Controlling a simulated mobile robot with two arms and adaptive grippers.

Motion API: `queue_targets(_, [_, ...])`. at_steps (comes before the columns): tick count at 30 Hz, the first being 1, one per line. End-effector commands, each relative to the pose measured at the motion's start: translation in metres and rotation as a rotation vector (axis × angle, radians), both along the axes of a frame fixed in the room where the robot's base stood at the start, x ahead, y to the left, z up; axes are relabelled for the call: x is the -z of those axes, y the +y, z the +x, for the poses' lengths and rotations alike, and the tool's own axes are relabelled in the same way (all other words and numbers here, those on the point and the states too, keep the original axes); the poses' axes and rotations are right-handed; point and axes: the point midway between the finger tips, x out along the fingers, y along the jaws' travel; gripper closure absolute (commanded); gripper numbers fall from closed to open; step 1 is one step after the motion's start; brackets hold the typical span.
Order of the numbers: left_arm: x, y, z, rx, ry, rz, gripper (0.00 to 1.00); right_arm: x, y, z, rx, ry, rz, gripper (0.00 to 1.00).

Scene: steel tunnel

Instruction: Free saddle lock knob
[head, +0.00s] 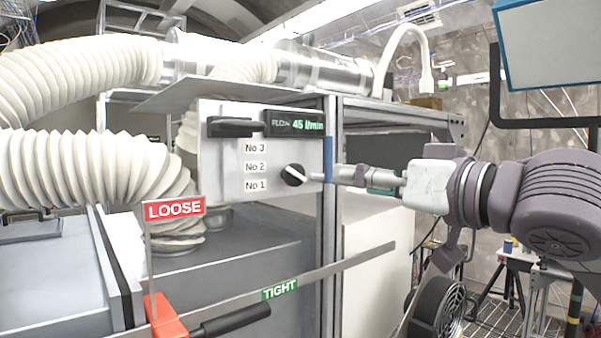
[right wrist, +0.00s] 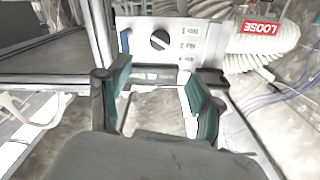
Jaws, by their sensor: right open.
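A red block (head: 166,318) with a black bar-shaped handle (head: 232,320) sits on the sloping rail (head: 365,258) at the lower left of the head view. I take this to be the saddle and its lock; the frame's bottom edge cuts it off. A red LOOSE flag (head: 174,208) stands on a post above it; the flag also shows in the right wrist view (right wrist: 262,27). A green TIGHT label (head: 280,289) is on the rail. My right gripper (head: 360,180) is open and empty, right of the panel and well above the handle. Its teal-padded fingers (right wrist: 160,88) are apart. My left gripper is out of view.
A white panel (head: 222,168) carries a black rotary knob (head: 293,175), No 1 to No 3 labels, a flow display (head: 295,123) reading 45 l/min and a black lever (head: 231,127). White corrugated hoses (head: 85,170) fill the left. A metal frame post (head: 333,235) stands beside the panel.

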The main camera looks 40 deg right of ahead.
Motion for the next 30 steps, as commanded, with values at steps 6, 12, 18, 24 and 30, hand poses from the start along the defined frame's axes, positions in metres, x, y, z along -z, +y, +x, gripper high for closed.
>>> queue_targets(6, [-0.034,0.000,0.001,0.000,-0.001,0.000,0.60,-0.007,0.003,0.037,-0.004,0.007,0.002,0.35])
queue_targets(12, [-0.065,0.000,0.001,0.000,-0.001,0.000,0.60,-0.007,0.007,0.078,-0.006,0.007,0.002,0.35])
queue_targets(18, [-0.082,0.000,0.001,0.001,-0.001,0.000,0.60,-0.003,0.009,0.113,-0.004,0.003,0.002,0.35])
queue_targets(24, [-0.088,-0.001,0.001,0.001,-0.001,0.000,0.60,-0.001,0.010,0.130,-0.001,0.002,0.000,0.35])
queue_targets(30, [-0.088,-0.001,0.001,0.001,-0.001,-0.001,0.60,0.001,0.010,0.133,0.000,0.002,-0.002,0.35])
